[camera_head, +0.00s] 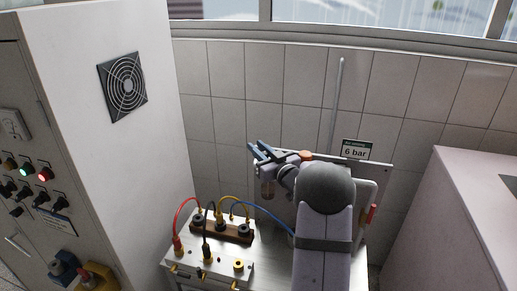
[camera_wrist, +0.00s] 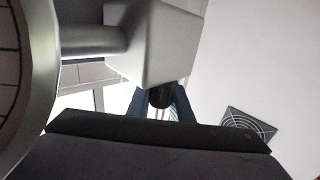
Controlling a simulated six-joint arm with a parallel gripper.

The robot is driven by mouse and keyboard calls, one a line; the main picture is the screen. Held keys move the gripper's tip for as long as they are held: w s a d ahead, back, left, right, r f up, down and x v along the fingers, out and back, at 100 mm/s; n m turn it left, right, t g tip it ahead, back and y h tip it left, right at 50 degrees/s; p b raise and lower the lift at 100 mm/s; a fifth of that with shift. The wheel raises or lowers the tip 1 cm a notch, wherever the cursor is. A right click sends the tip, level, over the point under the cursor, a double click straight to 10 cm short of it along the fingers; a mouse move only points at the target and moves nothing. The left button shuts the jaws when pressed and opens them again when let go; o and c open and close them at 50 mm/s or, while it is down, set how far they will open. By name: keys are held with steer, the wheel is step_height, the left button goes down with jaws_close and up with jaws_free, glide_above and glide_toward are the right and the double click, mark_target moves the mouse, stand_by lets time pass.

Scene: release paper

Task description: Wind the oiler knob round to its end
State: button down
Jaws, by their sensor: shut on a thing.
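My gripper (camera_head: 261,152) has blue fingers and is at the left side of the panel in the head view. A clear bowl (camera_head: 268,187), seemingly the oiler's, hangs just below the fingers. In the wrist view my gripper (camera_wrist: 162,112) shows its blue fingers on both sides of a small dark knob (camera_wrist: 160,97), under a pale grey block (camera_wrist: 158,45). The fingers are shut on this knob, which I take to be the oiler knob. The knob is hidden by the fingers in the head view, and its turn angle cannot be read.
The upright panel (camera_head: 377,176) carries a "6 bar" sign (camera_head: 356,150) and a red handle (camera_head: 371,214). A box with coloured leads (camera_head: 210,265) stands in front on the left. A white cabinet (camera_head: 105,60) with a fan grille stands farther left, and a pale counter (camera_head: 440,215) at right.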

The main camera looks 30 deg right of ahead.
mark_target(266, 155)
steer(key=c, duration=1.6)
jaws_free()
steer(key=shift+s+b, duration=0.35)
steer(key=shift+s, duration=0.15)
steer(key=shift+s+b, duration=1.3)
steer(key=shift+s, duration=1.9)
